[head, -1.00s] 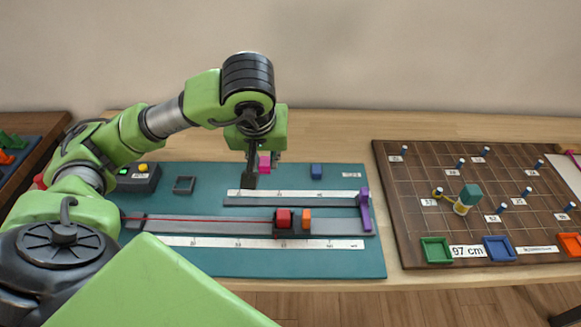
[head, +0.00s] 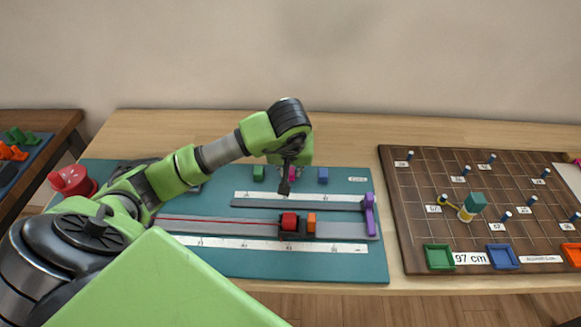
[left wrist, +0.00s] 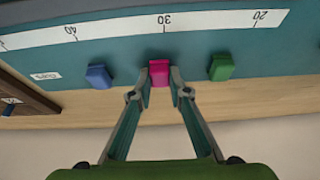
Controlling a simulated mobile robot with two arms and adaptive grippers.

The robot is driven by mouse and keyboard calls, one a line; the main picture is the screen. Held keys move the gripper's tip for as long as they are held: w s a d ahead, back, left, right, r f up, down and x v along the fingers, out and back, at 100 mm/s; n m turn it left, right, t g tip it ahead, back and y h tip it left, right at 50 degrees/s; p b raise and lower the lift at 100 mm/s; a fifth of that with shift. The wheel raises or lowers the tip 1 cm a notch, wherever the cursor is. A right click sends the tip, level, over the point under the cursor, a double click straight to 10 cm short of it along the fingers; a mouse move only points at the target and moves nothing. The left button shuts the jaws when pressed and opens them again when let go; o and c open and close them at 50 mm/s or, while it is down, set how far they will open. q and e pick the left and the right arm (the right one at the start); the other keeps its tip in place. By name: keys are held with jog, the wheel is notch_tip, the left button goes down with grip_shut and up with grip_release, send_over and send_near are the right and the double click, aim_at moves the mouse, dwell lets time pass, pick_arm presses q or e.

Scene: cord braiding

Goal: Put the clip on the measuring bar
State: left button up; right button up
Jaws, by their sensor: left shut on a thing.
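My left gripper (head: 285,188) points down at the back of the teal board. In the left wrist view its fingertips (left wrist: 160,80) are shut on the pink clip (left wrist: 159,73). In the head view the gripper mostly hides that clip. A green clip (head: 258,172) and a blue clip (head: 323,175) stand on either side; the left wrist view shows the green (left wrist: 221,67) and the blue (left wrist: 98,76) too. A grey bar (head: 320,205) with a white scale lies in front of the gripper, with a purple stop (head: 369,213) at its right end. My right gripper is out of view.
A long grey track (head: 345,229) with a red cord (head: 215,219), a red block (head: 289,221) and an orange block (head: 311,222) lies nearer. A brown pegboard (head: 430,180) stands right, with green (head: 439,257) and blue (head: 501,256) trays. A red knob (head: 72,180) is at left.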

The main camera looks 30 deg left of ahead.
pick_arm(q)
jog(key=shift+f, duration=0.15)
jog(key=o, duration=0.8)
jog(key=shift+d+r, duration=0.1)
jog(key=shift+r, duration=0.3)
jog(key=shift+v, duration=5.75)
